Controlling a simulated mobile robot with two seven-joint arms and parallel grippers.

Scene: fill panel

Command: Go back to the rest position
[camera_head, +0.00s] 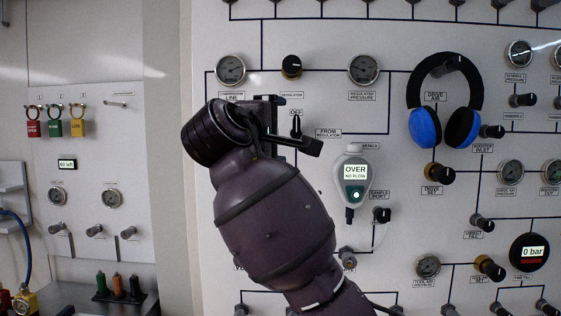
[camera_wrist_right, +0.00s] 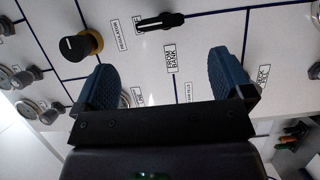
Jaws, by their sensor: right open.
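My right arm rises from the bottom of the head view in front of the panel (camera_head: 310,20). My right gripper (camera_head: 290,140) is up by the small switch labelled OFF, below the regulator knob (camera_head: 291,66). In the right wrist view the two blue-grey finger pads of the right gripper (camera_wrist_right: 162,78) stand wide apart with nothing between them. My left gripper is in neither view.
Blue headphones (camera_head: 444,105) hang on the panel to the right. A white handheld meter reading OVER (camera_head: 354,173) hangs right of my arm. Gauges and knobs stick out around it. A side panel with coloured padlocks (camera_head: 55,127) stands at the left.

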